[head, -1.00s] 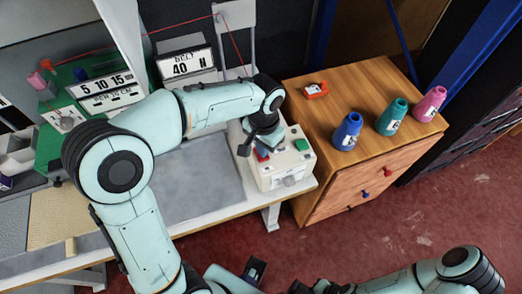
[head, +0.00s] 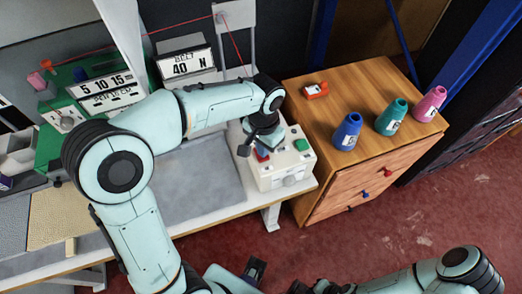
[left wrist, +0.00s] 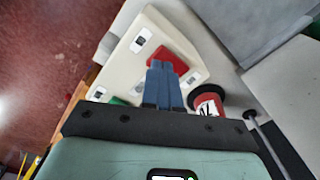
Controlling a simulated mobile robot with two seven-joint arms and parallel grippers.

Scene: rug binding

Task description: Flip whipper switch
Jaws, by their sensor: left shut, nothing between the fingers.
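A cream control box (head: 283,181) stands at the right end of the bench, with a red switch (head: 262,155) and a green button (head: 301,144) on top. My left gripper (head: 259,148) is over the box at the red switch and partly hides it. In the left wrist view the two blue fingers (left wrist: 162,78) are shut together with nothing between them. Their tips overlap the red switch (left wrist: 170,57) in the picture; I cannot tell whether they touch it. The green button (left wrist: 118,101) is mostly hidden behind the gripper. My right arm shows at the bottom right; its jaw state is unclear.
A wooden cabinet (head: 350,190) stands right of the bench, with blue (head: 347,132), green (head: 391,118) and pink (head: 430,104) cones and a small orange-red item (head: 316,90) on top. A red spool (left wrist: 208,101) is close beside the fingers. The grey mat (head: 200,180) is clear.

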